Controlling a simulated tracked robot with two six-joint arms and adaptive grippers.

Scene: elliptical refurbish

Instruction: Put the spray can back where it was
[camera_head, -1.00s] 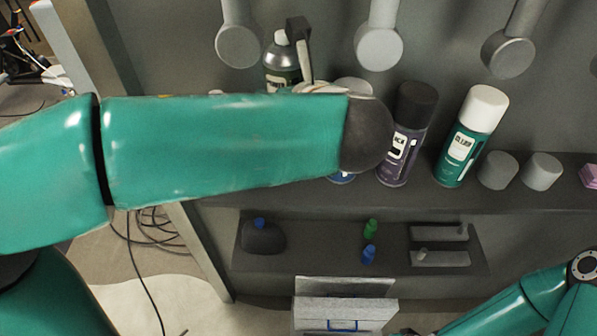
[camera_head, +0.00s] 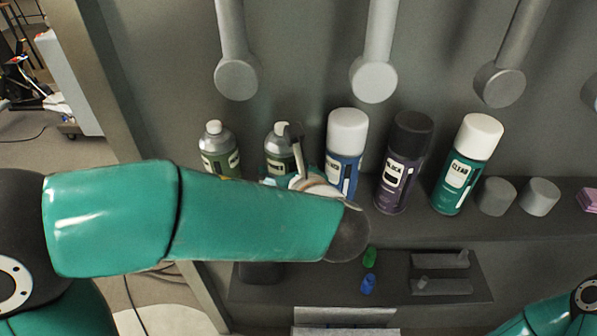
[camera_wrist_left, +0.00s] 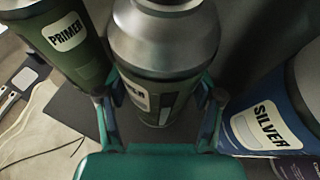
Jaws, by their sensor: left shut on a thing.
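A green spray can with a silver top (camera_head: 280,140) stands upright in the row, between another silver-topped green can (camera_head: 218,148) and the blue white-capped can (camera_head: 346,150). My left gripper (camera_head: 297,165) is shut on it, with the forearm across its lower part. In the left wrist view the held can (camera_wrist_left: 160,60) is between the two fingers (camera_wrist_left: 158,115), its label partly hidden. The PRIMER can (camera_wrist_left: 60,40) is at its left and the SILVER can (camera_wrist_left: 265,125) at its right. Its base is hidden, so contact with the shelf cannot be told. My right gripper is out of view.
A purple black-capped can (camera_head: 402,165) and a green white-capped can (camera_head: 466,165) stand further right on the shelf (camera_head: 420,228), beside two grey cylinders (camera_head: 496,197). Grey rods with round ends (camera_head: 373,80) hang above. Small green and blue bottles (camera_head: 369,257) sit lower.

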